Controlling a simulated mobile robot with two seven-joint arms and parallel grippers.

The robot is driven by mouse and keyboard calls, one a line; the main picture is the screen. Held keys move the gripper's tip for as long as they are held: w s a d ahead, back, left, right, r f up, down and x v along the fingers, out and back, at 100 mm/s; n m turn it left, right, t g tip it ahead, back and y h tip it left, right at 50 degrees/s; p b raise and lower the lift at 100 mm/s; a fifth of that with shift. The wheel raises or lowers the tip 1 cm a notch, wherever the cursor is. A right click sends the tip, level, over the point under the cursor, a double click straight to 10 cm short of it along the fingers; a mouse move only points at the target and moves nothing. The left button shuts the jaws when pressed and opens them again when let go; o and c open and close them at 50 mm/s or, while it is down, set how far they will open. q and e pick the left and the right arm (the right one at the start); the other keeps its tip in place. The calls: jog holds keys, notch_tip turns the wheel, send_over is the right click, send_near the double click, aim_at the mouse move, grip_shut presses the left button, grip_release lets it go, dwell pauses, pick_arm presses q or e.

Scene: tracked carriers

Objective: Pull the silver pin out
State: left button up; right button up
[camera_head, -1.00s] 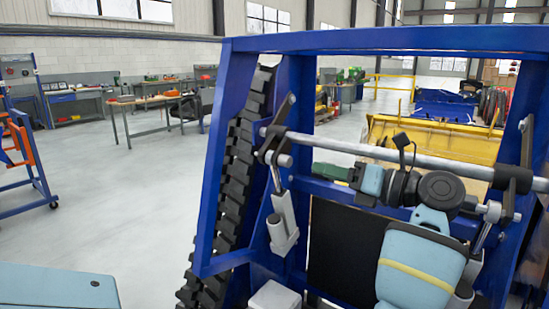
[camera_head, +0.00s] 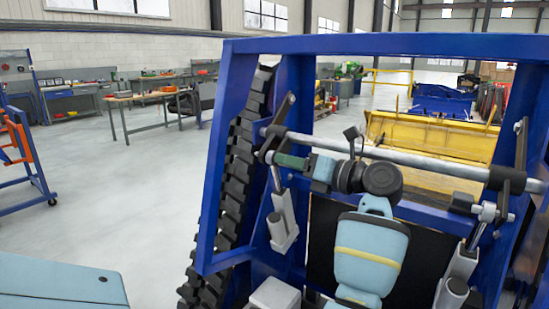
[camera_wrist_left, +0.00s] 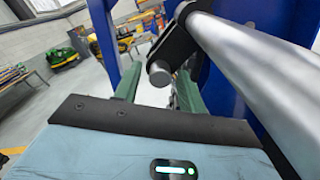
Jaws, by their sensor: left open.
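A silver pin (camera_head: 268,156) sticks out below a dark lever bracket on the left side of the blue frame, near the left end of a long silver bar. In the left wrist view the round end of the pin (camera_wrist_left: 159,74) faces me. My left gripper (camera_head: 288,161) has green fingers and points left at the pin from its right. In the left wrist view its open fingers (camera_wrist_left: 156,92) stand on either side of the pin's end. I cannot tell how deep the pin sits between them. My right gripper is not in view.
The long silver bar (camera_head: 430,163) crosses the blue frame (camera_head: 390,43) just above my left wrist. A grey cylinder (camera_head: 283,222) hangs below the pin. A black track (camera_head: 240,160) runs down the left side. Open floor (camera_head: 120,200) lies to the left.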

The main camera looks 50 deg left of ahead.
pick_arm(q)
grip_shut()
jog(key=shift+d, duration=0.1)
jog(key=shift+w+d, duration=0.1)
jog(key=b+v, duration=0.1)
jog(key=v, duration=0.7)
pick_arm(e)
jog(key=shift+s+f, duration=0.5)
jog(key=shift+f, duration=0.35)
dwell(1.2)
pick_arm(q)
jog(key=shift+d, duration=0.15)
dwell(0.3)
jog(key=b+v, duration=0.1)
jog(key=v, duration=0.2)
jog(key=shift+d+r, duration=0.1)
jog(key=shift+d, duration=0.05)
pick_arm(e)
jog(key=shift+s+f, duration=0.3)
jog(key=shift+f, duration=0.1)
